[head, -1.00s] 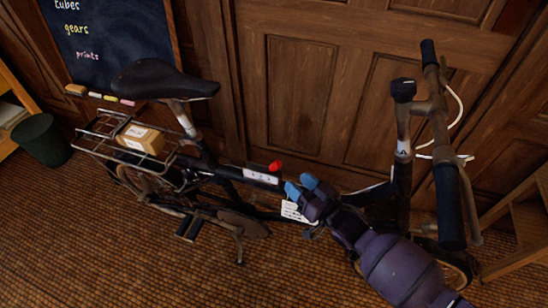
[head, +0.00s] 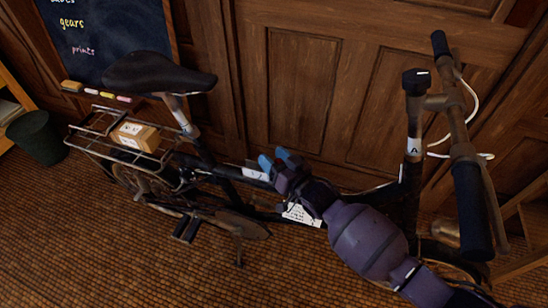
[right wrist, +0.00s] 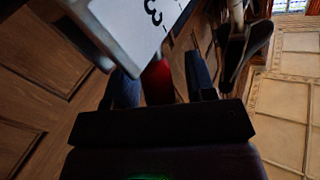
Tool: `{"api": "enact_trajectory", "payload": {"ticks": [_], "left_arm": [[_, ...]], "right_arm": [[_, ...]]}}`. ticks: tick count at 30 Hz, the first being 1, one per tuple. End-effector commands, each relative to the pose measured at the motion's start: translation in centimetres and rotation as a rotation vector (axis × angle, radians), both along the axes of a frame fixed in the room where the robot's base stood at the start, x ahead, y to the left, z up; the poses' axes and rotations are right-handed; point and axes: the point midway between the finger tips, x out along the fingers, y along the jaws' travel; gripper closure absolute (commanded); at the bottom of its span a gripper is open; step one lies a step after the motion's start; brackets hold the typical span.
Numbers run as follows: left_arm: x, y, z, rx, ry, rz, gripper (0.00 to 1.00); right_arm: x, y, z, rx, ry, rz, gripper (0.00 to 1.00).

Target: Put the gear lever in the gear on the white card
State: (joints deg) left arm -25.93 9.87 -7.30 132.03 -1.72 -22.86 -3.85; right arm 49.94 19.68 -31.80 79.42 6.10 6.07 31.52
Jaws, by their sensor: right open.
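The red gear lever (right wrist: 160,82) shows in the right wrist view, between the two blue fingers of my right gripper (head: 277,160). The fingers are open, one on each side of it; contact is not clear. In the head view the gripper hides the lever. The white gear plate (head: 255,174) is on the bicycle's top tube, partly behind the gripper; in the right wrist view the plate (right wrist: 142,22) shows a "3". The white card (head: 301,214) hangs below the tube, partly covered by my arm; its writing is too small to read. My left gripper is out of view.
The bicycle's saddle (head: 158,73) and rear rack, with a small box (head: 135,136), are at the left. The handlebar (head: 468,190) rises at the right, near my arm. Wooden panelling (head: 305,90) stands behind. The tiled floor (head: 110,245) at front left is clear.

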Motion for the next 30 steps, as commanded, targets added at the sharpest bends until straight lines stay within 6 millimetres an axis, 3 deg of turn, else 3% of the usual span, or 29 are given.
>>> {"api": "enact_trajectory", "payload": {"ticks": [5,15,30], "left_arm": [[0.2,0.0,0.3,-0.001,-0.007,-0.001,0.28],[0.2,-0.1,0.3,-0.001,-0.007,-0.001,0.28],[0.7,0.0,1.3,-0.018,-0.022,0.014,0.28]], "right_arm": [[0.0,0.0,0.1,0.001,-0.001,0.0,0.49],[0.0,0.0,0.0,0.0,0.0,0.0,1.0],[0.4,0.7,1.0,-0.075,0.017,0.0,1.0]]}}
